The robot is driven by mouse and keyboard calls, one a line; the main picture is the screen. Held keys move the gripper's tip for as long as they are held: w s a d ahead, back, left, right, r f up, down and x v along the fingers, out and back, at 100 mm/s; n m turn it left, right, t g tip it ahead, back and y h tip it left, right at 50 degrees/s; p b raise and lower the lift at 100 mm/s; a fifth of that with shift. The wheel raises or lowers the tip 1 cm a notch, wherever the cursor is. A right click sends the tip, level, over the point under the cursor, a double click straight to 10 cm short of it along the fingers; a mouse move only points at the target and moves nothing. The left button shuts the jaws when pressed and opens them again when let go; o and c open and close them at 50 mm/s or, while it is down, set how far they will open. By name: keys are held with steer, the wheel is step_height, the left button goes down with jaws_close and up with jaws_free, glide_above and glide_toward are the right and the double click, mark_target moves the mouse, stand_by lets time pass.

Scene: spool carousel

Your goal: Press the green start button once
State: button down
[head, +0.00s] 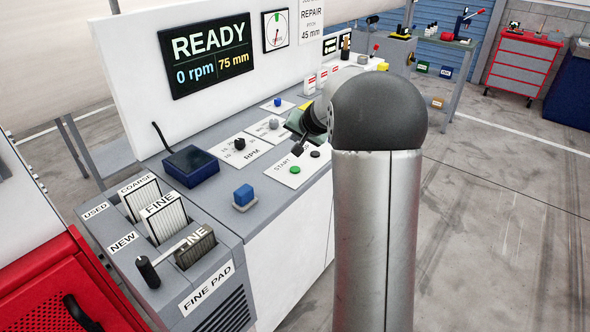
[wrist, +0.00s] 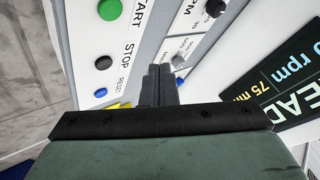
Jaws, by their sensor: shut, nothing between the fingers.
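The green start button (head: 295,169) sits on a white START plate on the grey console. In the wrist view the green button (wrist: 109,9) is at the top edge, partly cut off, beside the word START. The black stop button (head: 315,154) is next to it; it also shows in the wrist view (wrist: 103,62). My gripper (head: 298,149) is shut and empty, with its fingertips close to the START plate and behind the green button in the head view. In the wrist view my fingertips (wrist: 159,72) are below and right of the green button. I see no contact with it.
A blue reset button (wrist: 100,92) lies past the stop button. The RPM plate (head: 240,150) with a black knob is beside the START plate. The display (head: 206,54) reads READY, 0 rpm, 75 mm. A pad rack (head: 205,290) is at front left.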

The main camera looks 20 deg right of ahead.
steer(key=b, duration=0.6)
glide_above(297, 171)
step_height(297, 171, down, 8)
steer(key=shift+w+r, duration=0.1)
steer(key=shift+f, duration=0.35)
steer(key=shift+f+b, duration=0.25)
steer(key=shift+b, duration=0.25)
stand_by(0.9)
steer(key=shift+f+b, duration=0.25)
steer(key=shift+b, duration=0.2)
steer(key=shift+f+b, duration=0.35)
steer(key=shift+b, duration=0.15)
stand_by(0.6)
steer(key=shift+r, duration=0.2)
steer(key=shift+r+p, duration=0.45)
steer(key=shift+r, duration=0.15)
